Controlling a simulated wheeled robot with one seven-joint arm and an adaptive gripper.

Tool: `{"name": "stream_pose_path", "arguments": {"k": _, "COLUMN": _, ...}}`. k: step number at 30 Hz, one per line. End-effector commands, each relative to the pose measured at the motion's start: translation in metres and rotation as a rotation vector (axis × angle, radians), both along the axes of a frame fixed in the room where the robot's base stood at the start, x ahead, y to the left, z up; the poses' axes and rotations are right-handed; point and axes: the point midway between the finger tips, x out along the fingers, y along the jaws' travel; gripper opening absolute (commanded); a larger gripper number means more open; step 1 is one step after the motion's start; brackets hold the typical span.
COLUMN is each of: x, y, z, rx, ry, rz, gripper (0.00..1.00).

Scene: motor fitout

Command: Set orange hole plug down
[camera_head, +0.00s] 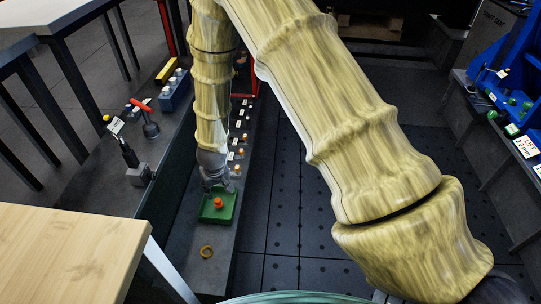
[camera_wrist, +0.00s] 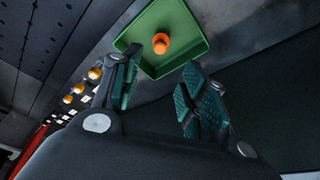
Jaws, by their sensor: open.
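The orange hole plug (camera_head: 218,203) stands inside a shallow green tray (camera_head: 207,216) on the dark bench in the head view. In the wrist view the plug (camera_wrist: 160,43) sits on the floor of the tray (camera_wrist: 190,65), near its middle. My gripper (camera_head: 216,184) is right at the tray. In the wrist view the two green-padded fingers of my gripper (camera_wrist: 160,92) are spread apart with nothing between them. The plug lies just beyond the fingertips and looks clear of both. How high the fingertips are above the tray cannot be told.
A brass-coloured ring (camera_head: 206,252) lies on the bench in front of the tray. A row of orange-and-white pieces with labels (camera_wrist: 78,88) runs along the bench edge. A wooden tabletop (camera_head: 70,250) stands at lower left. A blue block with white-topped pieces (camera_head: 175,90) is farther back.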

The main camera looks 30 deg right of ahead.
Motion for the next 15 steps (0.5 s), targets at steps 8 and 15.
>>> {"name": "stream_pose_path", "arguments": {"k": 8, "x": -0.092, "y": -0.040, "z": -0.065, "rx": -0.073, "ry": 0.086, "rz": -0.010, "gripper": 0.43}}
{"name": "stream_pose_path", "arguments": {"k": 15, "x": -0.251, "y": -0.080, "z": -0.125, "rx": -0.091, "ry": 0.187, "rz": -0.008, "gripper": 0.43}}
